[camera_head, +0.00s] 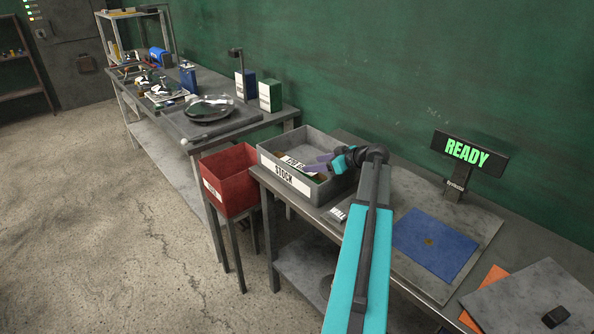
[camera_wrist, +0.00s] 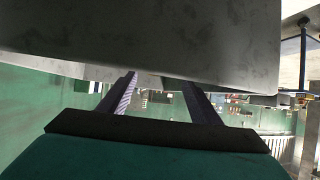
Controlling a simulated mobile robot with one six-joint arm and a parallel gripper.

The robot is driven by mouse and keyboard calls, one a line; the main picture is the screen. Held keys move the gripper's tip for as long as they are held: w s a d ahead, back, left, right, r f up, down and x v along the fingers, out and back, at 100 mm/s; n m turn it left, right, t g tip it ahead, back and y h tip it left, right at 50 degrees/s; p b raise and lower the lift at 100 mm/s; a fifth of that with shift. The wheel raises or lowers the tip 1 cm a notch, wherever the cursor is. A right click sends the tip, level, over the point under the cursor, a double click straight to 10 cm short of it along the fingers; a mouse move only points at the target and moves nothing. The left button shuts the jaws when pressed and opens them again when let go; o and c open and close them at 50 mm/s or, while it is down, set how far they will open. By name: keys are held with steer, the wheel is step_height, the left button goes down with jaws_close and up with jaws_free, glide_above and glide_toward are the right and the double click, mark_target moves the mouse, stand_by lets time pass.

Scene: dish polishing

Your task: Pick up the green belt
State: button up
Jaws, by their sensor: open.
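The grey stock bin (camera_head: 284,180) stands on the metal bench, with a white STOCK label on its front. My gripper (camera_head: 318,166) is at the bin's opening, its purple fingers reaching over the bin's contents. A small patch of green and reddish brown (camera_head: 320,177) shows below the fingers; I cannot tell if it is the green belt. My fingers and the bin wall hide much of the inside. In the wrist view my gripper (camera_wrist: 160,80) has its two fingers apart with nothing seen between them. A grey surface covers the top of that view.
A red bin (camera_head: 229,180) stands just left of the stock bin. A lit READY sign (camera_head: 466,152) and a blue mat (camera_head: 435,245) are to the right. A long bench (camera_head: 245,117) with a round dish (camera_head: 209,108) and boxes runs along the green wall.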

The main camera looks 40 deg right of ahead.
mark_target(298, 165)
steer(key=shift+x, duration=0.95)
steer(key=shift+w, duration=0.15)
steer(key=shift+p+x, duration=0.95)
steer(key=shift+x, duration=0.05)
steer(key=shift+p+x, duration=0.65)
steer(key=shift+x, duration=0.9)
steer(key=shift+a, duration=0.1)
steer(key=shift+c, duration=0.2)
steer(key=shift+r, duration=0.1)
steer(key=c, duration=1.3)
